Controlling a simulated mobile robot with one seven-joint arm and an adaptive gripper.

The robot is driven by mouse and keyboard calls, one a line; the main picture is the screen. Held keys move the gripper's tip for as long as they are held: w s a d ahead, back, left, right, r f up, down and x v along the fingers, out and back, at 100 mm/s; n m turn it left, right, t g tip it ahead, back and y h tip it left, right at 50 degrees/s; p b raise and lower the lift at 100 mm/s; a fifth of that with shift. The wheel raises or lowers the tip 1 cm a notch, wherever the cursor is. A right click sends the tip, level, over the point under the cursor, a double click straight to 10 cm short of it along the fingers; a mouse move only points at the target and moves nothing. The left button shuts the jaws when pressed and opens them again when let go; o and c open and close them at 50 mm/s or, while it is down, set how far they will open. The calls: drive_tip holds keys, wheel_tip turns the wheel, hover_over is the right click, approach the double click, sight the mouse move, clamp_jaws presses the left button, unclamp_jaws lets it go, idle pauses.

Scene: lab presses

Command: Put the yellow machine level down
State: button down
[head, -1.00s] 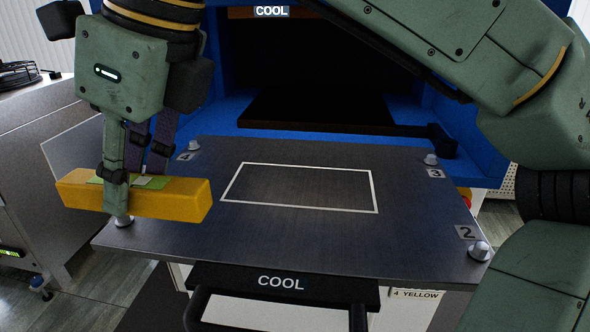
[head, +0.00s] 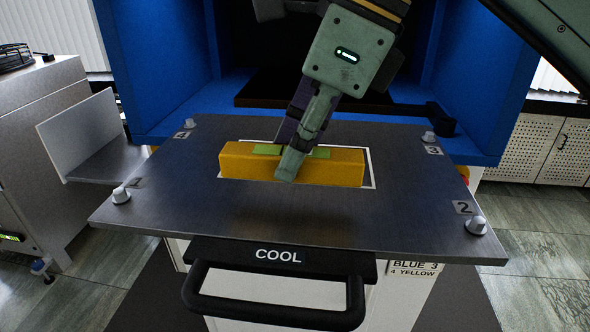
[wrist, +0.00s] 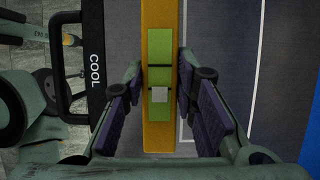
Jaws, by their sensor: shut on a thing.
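The yellow machine (head: 345,168) is a long yellow block with a green panel on top. It lies along the white outlined rectangle (head: 375,172) on the dark metal plate (head: 240,215) in the head view, and looks roughly level; I cannot tell whether it touches the plate. My gripper (head: 295,155) comes down from above, slightly slanted, and is shut across the middle of the machine. In the wrist view the machine (wrist: 160,135) stands between my two fingers (wrist: 160,92), with the white outline to its right.
Numbered knobs stand at the plate's corners, such as one at the front right (head: 476,225). A black handle marked COOL (head: 275,310) is at the front. The blue press housing (head: 165,65) stands behind. A grey bench (head: 40,160) is at the left.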

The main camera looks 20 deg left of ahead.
drive_tip(key=shift+f+b, duration=1)
drive_tip(key=shift+f, duration=0.45)
drive_tip(key=shift+f, duration=0.15)
drive_tip(key=c, duration=1.3)
unclamp_jaws()
drive_tip(key=v, duration=1.1)
drive_tip(key=shift+a, duration=0.1)
drive_tip(key=shift+p+v, duration=0.75)
drive_tip(key=shift+p, duration=0.2)
